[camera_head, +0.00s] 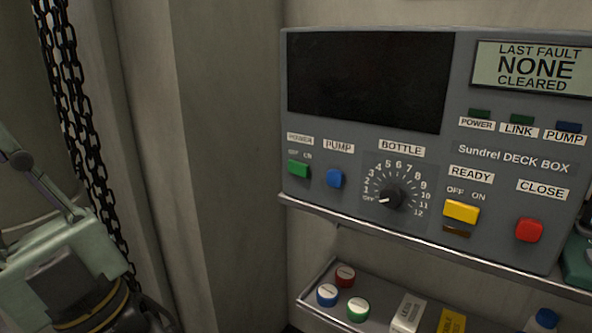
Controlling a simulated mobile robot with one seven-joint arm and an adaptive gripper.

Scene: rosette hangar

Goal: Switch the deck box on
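The grey Sundrel deck box (350,150) fills the right half of the head view. Its green POWER switch (298,169) sits at the lower left of the panel, under small OFF and ON marks. I cannot tell which way it is set. The large screen (368,82) is black. The POWER lamp (479,114), LINK lamp (521,119) and PUMP lamp (570,126) look dark green and unlit. The small display (532,68) reads "LAST FAULT NONE CLEARED". My gripper is not in view.
Near the POWER switch are a blue PUMP button (334,178), the BOTTLE dial (390,197) pointing at OFF, a yellow READY switch (461,211) and a red CLOSE button (529,230). A tray (320,281) with caps sits below. Black chains (82,110) hang at left.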

